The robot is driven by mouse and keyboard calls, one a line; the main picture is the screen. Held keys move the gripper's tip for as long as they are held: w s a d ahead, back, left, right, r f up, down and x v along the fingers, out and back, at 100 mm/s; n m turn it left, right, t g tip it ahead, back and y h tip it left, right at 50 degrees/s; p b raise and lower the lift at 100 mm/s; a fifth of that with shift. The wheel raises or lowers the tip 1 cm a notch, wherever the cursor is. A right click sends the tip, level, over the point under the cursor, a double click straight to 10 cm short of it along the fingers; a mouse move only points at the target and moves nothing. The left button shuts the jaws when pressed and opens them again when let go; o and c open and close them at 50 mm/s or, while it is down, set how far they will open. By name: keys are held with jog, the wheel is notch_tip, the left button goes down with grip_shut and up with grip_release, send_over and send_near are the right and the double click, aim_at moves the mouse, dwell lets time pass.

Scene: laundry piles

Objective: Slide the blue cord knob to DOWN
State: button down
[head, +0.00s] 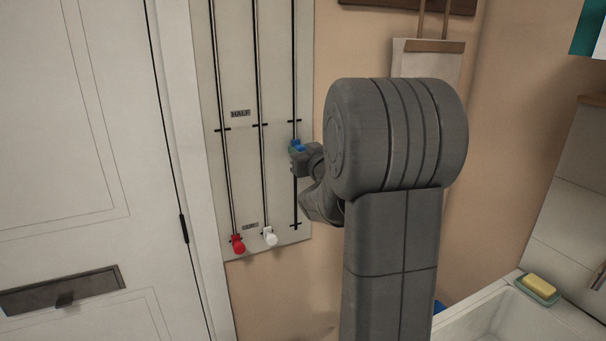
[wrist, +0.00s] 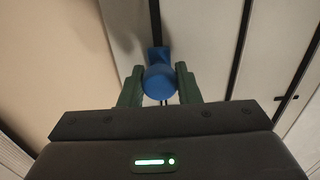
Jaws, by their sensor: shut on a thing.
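The blue cord knob (head: 297,145) is on the rightmost slot of the wall board (head: 276,170), a little below the middle tick by the HALF label. In the wrist view the blue knob (wrist: 159,82) sits between the two green fingers of my gripper (wrist: 159,88). My gripper (head: 298,151) is shut on it. The slot runs on below the knob to a lower tick near the board's bottom. The gripper and arm hide part of the knob in the head view.
A red knob (head: 237,244) and a white knob (head: 270,237) sit at the bottom of the other two slots. A white door (head: 85,150) stands at left. A sink (head: 525,318) with yellow soap (head: 540,285) is at lower right.

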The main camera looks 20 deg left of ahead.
aim_at(294, 78)
notch_tip(294, 78, up, 19)
jog(key=p, duration=0.7)
jog(key=shift+w+f+p, duration=0.1)
jog(key=shift+p, duration=0.3)
jog(key=shift+w+a, duration=0.3)
jog(key=c, duration=1)
grip_release()
jog(key=shift+c, duration=0.2)
jog(key=shift+f, duration=0.1)
jog(key=shift+s+f, duration=0.15)
